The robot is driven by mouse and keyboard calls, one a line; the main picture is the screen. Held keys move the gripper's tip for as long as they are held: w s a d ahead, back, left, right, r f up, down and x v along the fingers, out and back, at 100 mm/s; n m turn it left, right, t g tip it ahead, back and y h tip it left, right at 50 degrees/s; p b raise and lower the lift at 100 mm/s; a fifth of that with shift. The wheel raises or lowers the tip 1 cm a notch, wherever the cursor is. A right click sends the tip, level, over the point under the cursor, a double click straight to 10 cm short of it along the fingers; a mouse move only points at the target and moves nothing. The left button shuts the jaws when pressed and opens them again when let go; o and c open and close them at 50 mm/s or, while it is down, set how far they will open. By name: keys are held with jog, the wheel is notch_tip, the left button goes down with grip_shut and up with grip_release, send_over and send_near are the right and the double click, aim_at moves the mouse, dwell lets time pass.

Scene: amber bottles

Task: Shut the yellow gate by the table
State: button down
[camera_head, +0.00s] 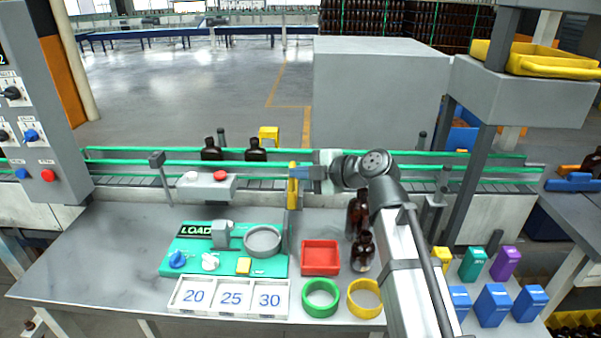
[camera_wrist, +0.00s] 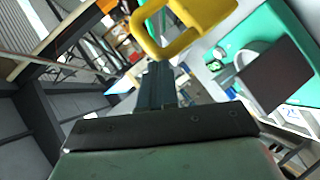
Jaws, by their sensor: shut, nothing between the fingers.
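The yellow gate (camera_head: 293,186) stands upright at the table's back edge, beside the conveyor, left of my gripper (camera_head: 311,173). In the wrist view a yellow loop (camera_wrist: 205,13), which looks like part of the gate, is just ahead of my fingers. My gripper is shut and empty, its fingers together in the wrist view (camera_wrist: 158,85). The fingertips are close to the gate; I cannot tell whether they touch it. My gripper and arm hide part of the conveyor behind. How far the gate stands open is hard to tell.
A conveyor with green rails (camera_head: 120,163) runs behind the table, carrying brown bottles (camera_head: 256,151). On the table (camera_head: 110,240) are a teal LOAD panel (camera_head: 210,262), a red tray (camera_head: 320,257), green (camera_head: 320,298) and yellow (camera_head: 365,298) rings, and brown bottles (camera_head: 363,252) beside my arm.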

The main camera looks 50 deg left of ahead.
jog(key=w+a, duration=0.5)
dwell(0.3)
jog(key=s+r+v, duration=0.1)
jog(key=s+v, duration=0.1)
jog(key=v, duration=1.1)
jog(key=shift+s+d, duration=0.2)
jog(key=shift+s, duration=0.3)
